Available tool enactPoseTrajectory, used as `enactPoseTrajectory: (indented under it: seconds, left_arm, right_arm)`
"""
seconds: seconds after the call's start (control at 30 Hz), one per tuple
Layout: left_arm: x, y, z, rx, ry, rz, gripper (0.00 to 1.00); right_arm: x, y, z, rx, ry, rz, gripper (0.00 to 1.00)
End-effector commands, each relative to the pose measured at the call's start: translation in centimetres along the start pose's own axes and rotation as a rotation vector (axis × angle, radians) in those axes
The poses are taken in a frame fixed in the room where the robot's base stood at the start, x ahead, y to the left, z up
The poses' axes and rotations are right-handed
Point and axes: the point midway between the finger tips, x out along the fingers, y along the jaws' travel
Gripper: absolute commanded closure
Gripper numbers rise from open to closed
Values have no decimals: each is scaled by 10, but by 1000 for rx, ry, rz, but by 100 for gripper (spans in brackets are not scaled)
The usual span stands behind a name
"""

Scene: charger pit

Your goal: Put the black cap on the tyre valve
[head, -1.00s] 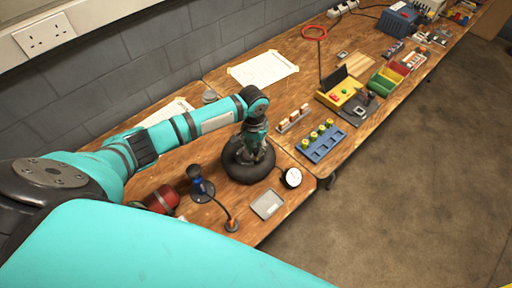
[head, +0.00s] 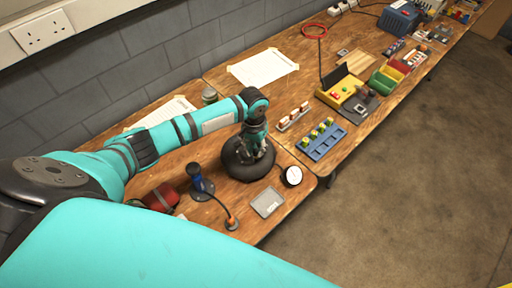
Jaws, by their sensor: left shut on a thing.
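A black tyre (head: 245,170) lies flat on the near wooden bench, close to its right end. My left gripper (head: 258,158) points down over the middle of the tyre. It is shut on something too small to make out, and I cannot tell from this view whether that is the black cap. The tyre valve is hidden by the gripper or too small to see. The black cap does not show clearly anywhere. My right gripper is out of view.
A round white gauge (head: 291,176), a grey tray (head: 267,202), a blue-handled tool (head: 197,182) and a red cylinder (head: 160,198) surround the tyre. A blue rack (head: 322,142) stands on the farther bench. The floor at the right is clear.

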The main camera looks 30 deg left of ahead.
Motion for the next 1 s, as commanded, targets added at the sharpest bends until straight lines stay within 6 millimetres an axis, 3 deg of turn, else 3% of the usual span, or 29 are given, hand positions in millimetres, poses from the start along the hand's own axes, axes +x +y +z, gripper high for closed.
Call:
enactPoseTrajectory:
  seconds: [0.87,0.9,1.0]
  left_arm:
    - [13,0,0,1,0,1,95]
    - [13,0,0,1,0,1,77]
    - [13,0,0,1,0,1,64]
  right_arm:
    - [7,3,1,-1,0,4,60]
    - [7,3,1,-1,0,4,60]
    - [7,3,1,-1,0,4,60]
